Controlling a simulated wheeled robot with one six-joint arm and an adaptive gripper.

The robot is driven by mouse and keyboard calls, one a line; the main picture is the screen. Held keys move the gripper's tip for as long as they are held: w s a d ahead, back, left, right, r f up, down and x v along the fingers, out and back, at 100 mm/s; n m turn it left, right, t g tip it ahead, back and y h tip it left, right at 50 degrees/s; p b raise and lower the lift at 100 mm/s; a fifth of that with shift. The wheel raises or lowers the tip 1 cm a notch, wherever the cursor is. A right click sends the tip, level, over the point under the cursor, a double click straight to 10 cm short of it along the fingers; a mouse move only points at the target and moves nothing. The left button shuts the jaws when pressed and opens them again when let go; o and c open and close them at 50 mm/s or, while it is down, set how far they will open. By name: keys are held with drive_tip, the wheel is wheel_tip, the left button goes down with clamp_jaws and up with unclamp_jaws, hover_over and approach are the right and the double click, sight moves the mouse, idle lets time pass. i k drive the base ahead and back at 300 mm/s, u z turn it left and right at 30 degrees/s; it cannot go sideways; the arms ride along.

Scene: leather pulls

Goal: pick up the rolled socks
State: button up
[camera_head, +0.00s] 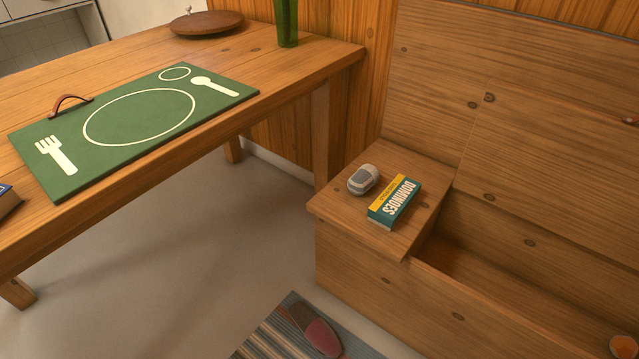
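A small rounded grey and white bundle, which looks like the rolled socks (363,179), lies on the flat end seat of the wooden bench (338,207). It sits just left of and behind a dominoes box (395,201), with little room between them. No part of my gripper shows in this view, so its place relative to the socks cannot be seen.
Right of the seat the bench is an open compartment (470,262), its hinged lid (560,150) raised. A table (280,75) with a green placemat board (140,155) stands left. A slipper (318,332) lies on a striped rug (275,335). Floor (200,270) between is clear.

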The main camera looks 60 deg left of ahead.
sight(366, 177)
drive_tip(key=u, duration=2.15)
drive_tip(key=i, duration=0.5)
drive_tip(key=z, duration=0.1)
